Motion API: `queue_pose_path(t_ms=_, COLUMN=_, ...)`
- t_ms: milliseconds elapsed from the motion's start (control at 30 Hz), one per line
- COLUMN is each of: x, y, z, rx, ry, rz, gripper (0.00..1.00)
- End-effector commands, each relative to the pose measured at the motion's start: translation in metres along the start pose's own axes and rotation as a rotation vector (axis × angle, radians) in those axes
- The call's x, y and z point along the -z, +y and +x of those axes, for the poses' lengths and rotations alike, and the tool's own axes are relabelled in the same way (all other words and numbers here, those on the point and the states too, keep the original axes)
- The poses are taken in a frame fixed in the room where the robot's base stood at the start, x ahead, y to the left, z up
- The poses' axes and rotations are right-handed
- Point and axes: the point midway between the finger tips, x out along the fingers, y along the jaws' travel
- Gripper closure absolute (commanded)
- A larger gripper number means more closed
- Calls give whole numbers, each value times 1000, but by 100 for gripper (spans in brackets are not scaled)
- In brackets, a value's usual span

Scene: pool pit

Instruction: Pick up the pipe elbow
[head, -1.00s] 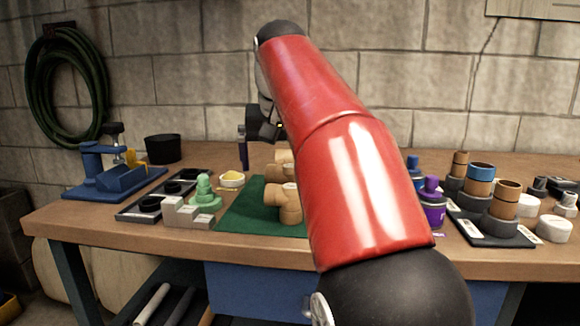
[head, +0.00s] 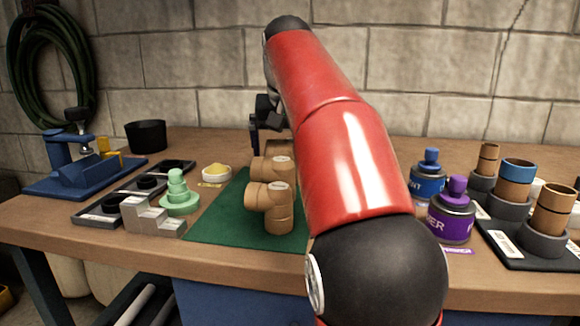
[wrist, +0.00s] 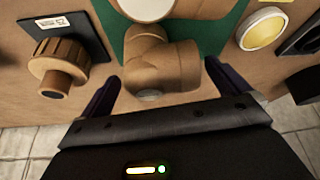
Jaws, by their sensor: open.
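Two tan pipe elbows stand on a green mat (head: 215,222) in the head view: a front pipe elbow (head: 277,212) and a back pipe elbow (head: 259,167), partly hidden by my arm. In the wrist view a tan pipe elbow (wrist: 165,68) lies just beyond my gripper (wrist: 163,90), roughly centred between its fingers. The fingers are apart, with nothing held. In the head view my gripper (head: 262,127) is above the back of the bench, mostly hidden behind my red arm.
A threaded fitting (wrist: 60,65) is left in the wrist view.

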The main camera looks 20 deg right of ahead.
Motion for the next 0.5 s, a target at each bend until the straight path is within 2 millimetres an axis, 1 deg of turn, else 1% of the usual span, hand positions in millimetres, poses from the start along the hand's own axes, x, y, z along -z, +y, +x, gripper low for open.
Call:
queue_pose_path(t_ms=33, x=-3, y=0, z=12, rx=0, ry=-3, rz=0, gripper=0)
queue_pose_path(t_ms=100, x=-2, y=0, z=21, rx=0, ry=-3, rz=0, gripper=0)
queue_pose_path(t_ms=200, x=-2, y=0, z=30, rx=0, ry=-1, rz=-1, gripper=0)
queue_pose_path(t_ms=467, x=-1, y=0, z=32, rx=0, ry=0, rz=-1, gripper=0)
queue_pose_path(t_ms=500, x=-1, y=0, z=32, rx=0, ry=0, rz=-1, gripper=4)
